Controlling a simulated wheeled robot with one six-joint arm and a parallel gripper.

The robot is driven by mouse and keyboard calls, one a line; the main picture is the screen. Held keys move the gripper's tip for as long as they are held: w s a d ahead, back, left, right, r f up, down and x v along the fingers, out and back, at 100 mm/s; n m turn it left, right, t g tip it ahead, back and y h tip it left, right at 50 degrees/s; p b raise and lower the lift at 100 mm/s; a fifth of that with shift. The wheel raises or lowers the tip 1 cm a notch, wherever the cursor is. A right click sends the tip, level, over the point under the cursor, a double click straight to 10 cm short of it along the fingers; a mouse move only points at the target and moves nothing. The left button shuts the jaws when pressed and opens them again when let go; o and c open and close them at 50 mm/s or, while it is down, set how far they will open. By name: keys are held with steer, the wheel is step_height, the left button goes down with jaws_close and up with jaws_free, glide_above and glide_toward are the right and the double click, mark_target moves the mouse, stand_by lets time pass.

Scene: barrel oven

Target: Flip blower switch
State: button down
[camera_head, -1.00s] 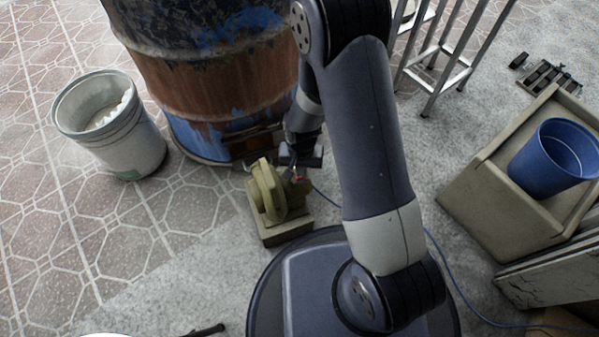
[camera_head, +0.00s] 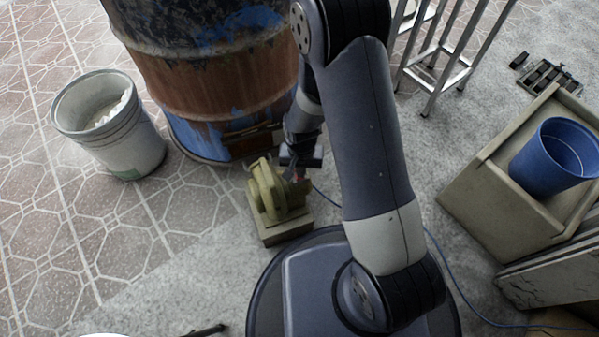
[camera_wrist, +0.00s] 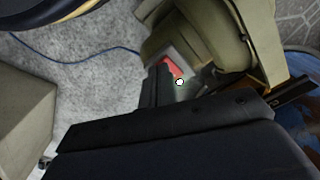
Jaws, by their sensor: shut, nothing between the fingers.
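The olive-yellow blower (camera_head: 266,190) stands on a square base on the floor, in front of the rusty barrel. In the wrist view the blower (camera_wrist: 212,35) fills the upper middle. Its red switch (camera_wrist: 172,68) sits on a pale plate beside the housing. My gripper (camera_wrist: 168,88) is shut and empty, with its fingertips right by the red switch. I cannot tell whether they touch it. In the head view my gripper (camera_head: 298,172) points down at the blower's right side, and the switch is mostly hidden there.
The blue and rust barrel (camera_head: 205,75) stands close behind the blower. A white bucket (camera_head: 115,130) is to the left. A beige crate (camera_head: 480,195) with a blue bucket (camera_head: 553,158) is to the right. A blue cable (camera_head: 455,290) runs over the floor.

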steer(key=shift+f+b, duration=0.55)
steer(key=shift+f, duration=0.2)
steer(key=shift+r, duration=0.1)
steer(key=shift+r+p, duration=2.7)
steer(key=shift+r, duration=0.8)
steer(key=shift+f, duration=0.1)
step_height(320, 180, down, 7)
steer(key=b, duration=0.5)
steer(key=shift+r, duration=0.25)
